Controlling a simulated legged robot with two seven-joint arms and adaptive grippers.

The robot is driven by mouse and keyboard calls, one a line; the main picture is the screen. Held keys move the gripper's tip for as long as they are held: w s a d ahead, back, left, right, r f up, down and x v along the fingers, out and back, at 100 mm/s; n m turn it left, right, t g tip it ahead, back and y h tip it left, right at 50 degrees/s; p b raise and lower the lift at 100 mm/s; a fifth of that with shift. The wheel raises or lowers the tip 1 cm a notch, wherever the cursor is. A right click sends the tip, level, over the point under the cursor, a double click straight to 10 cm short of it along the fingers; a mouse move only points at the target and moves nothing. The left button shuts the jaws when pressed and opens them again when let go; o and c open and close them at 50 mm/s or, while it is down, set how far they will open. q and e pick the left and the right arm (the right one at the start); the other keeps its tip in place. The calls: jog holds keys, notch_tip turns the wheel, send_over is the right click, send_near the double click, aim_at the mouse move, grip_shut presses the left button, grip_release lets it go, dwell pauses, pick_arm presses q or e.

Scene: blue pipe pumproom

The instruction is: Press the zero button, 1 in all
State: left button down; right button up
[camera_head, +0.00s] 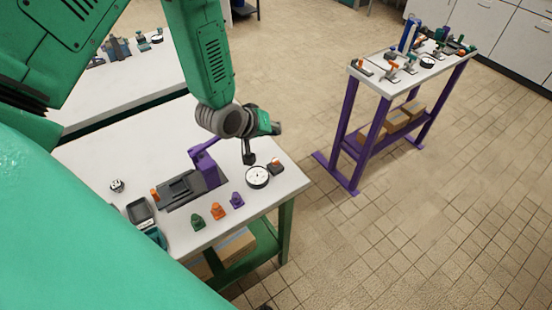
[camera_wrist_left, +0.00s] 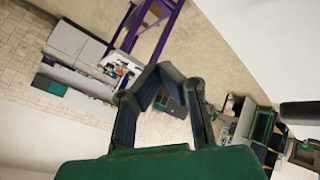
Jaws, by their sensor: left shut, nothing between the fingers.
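A white round dial (camera_head: 257,177) with a dark rim lies near the right end of the white workbench (camera_head: 285,188). Beside it is a small dark box with an orange-red top (camera_head: 276,165). I cannot read any label, so I cannot tell which part is the zero button. My left gripper (camera_head: 249,159) points down just above and behind the dial, with its fingers together and empty. Whether it touches anything is hard to tell. In the left wrist view the fingers (camera_wrist_left: 160,72) converge at their tips, with no button visible between them. My right gripper is out of view.
A purple-handled grey fixture (camera_head: 180,190) stands left of the dial. Small green (camera_head: 197,222), orange (camera_head: 217,211) and purple (camera_head: 237,200) pieces stand along the front edge. A grey-topped device (camera_head: 140,212) is at the left. A purple-legged table (camera_head: 385,85) stands apart at right.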

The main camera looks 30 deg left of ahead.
aim_at(275, 160)
pick_arm(q)
jog(key=f+b, duration=0.3)
jog(key=f, duration=0.1)
jog(key=f+b, duration=0.3)
jog(key=shift+d+f, duration=0.2)
jog(key=shift+f, duration=0.15)
jog(key=shift+f+b, duration=0.45)
jog(key=shift+f, duration=0.1)
jog(key=shift+a, duration=0.2)
jog(key=shift+d, duration=0.15)
jog(key=shift+f, duration=0.15)
jog(key=shift+f, duration=0.2)
